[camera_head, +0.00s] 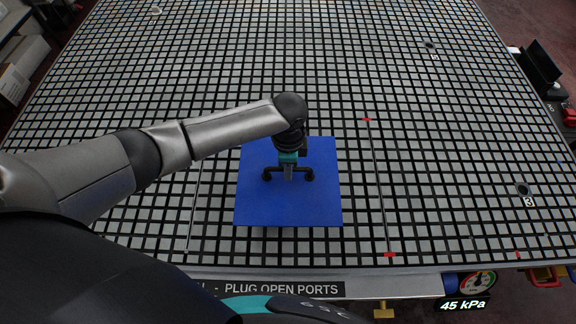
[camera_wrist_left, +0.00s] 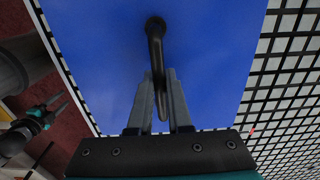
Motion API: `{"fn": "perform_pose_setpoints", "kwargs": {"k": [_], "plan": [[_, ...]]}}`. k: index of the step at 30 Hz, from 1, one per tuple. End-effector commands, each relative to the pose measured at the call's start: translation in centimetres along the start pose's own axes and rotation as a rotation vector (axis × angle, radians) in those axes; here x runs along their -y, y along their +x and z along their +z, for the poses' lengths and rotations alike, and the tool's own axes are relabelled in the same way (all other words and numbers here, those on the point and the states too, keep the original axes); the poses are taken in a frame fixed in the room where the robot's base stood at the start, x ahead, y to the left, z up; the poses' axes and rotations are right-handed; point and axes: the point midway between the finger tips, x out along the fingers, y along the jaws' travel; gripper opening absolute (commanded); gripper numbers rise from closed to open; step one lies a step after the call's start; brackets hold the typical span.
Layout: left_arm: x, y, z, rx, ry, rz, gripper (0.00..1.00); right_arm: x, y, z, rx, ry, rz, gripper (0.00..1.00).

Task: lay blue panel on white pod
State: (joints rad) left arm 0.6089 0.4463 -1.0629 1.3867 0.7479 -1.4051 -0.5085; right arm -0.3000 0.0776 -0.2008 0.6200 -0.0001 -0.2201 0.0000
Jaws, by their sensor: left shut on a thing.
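The blue panel (camera_head: 255,205) is a flat square with a black bar handle (camera_head: 308,174) on top. It shows over the front middle of the grid table, and I cannot tell how far it is above the surface. My left gripper (camera_head: 288,175) points down over the panel's middle and is shut on the handle. In the left wrist view the fingers (camera_wrist_left: 160,100) close around the handle (camera_wrist_left: 154,38), with the blue panel (camera_wrist_left: 215,60) behind. My right gripper (camera_wrist_left: 52,108) shows at the left of the left wrist view, its fingers apart and empty. I make out no white pod; the area under the panel is hidden.
The grid table (camera_head: 450,120) is mostly bare around the panel. Red marks (camera_head: 390,255) and thin lines lie right of it. A port marked 3 (camera_head: 523,190) is farther right. A gauge (camera_head: 470,284) hangs at the front edge. A small white thing (camera_head: 156,10) sits far back left.

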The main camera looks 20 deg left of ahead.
Motion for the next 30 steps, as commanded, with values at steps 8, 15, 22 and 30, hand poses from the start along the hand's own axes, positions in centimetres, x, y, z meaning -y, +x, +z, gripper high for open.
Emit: {"fn": "perform_pose_setpoints", "kwargs": {"k": [8,15,22,30], "plan": [[0.07,-0.10,-0.09,-0.002,0.000,-0.002,0.00,-0.05,-0.02,0.00,0.000,0.000,0.001,0.50],[0.07,-0.11,-0.09,-0.002,0.000,-0.002,0.00,-0.17,-0.03,0.02,0.000,0.000,0.002,0.50],[0.03,-0.20,-0.11,-0.003,0.000,-0.001,0.00,-0.19,-0.46,-0.02,0.000,0.000,0.003,0.50],[0.04,-0.09,-0.09,-0.002,0.000,-0.002,0.00,-0.21,-0.60,-0.03,0.000,0.000,0.003,0.50]]}}
